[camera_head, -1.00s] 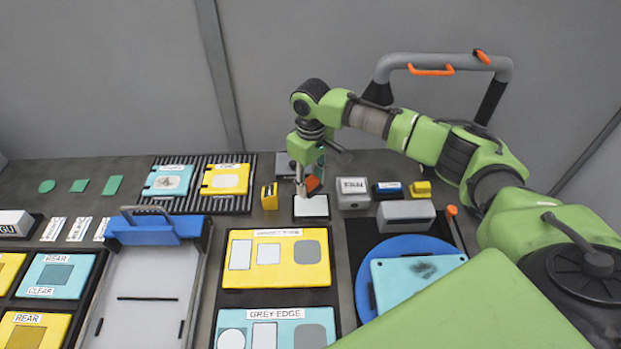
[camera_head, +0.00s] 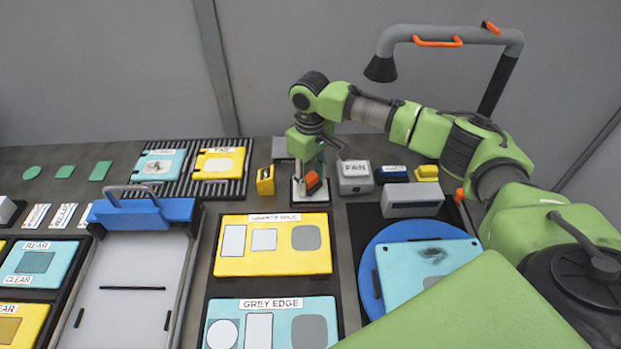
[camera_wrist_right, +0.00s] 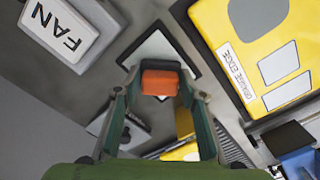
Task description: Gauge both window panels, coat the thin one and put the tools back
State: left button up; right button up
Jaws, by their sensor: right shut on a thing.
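My right gripper (camera_head: 308,180) is shut on an orange block-like tool with a dark top (camera_wrist_right: 160,82). It holds the tool over a white pad in a black frame (camera_head: 298,196); I cannot tell whether they touch. A light-blue panel with a dark smudge (camera_head: 415,270) lies on a round blue turntable (camera_head: 368,293). The yellow gauge-like block (camera_head: 265,181) stands left of the gripper. My left gripper is not in view.
A grey FAN box (camera_head: 355,180) and a grey block (camera_head: 411,199) stand right of the pad. A yellow board (camera_head: 245,262) and a GREY EDGE board (camera_head: 291,303) lie in front. A tray with a blue clamp (camera_head: 140,213) is at left.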

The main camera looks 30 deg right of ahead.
aim_at(310, 178)
jog(key=shift+f, duration=0.45)
dwell(1.0)
jog(key=shift+s+f+p, duration=0.1)
jog(key=shift+f+p, duration=0.1)
jog(key=shift+p, duration=0.3)
dwell(2.2)
jog(key=shift+r, duration=0.1)
notch_tip(310, 178, up, 7)
jog(key=p, duration=0.8)
jog(key=shift+r+p, duration=0.1)
jog(key=shift+p, duration=0.25)
jog(key=shift+a, duration=0.1)
dwell(0.3)
jog(key=s+a+r+m+b, duration=0.2)
jog(key=s+a+b, duration=0.2)
jog(key=s, duration=0.5)
jog(key=s+a+r+m+b, duration=0.1)
jog(key=s+a+r+b, duration=0.2)
jog(key=s+b, duration=0.3)
jog(key=s+a, duration=0.1)
jog(key=s, duration=0.3)
jog(key=shift+s+a+m+b, duration=0.2)
jog(key=shift+a+m+b, duration=0.15)
jog(key=shift+m+b, duration=0.05)
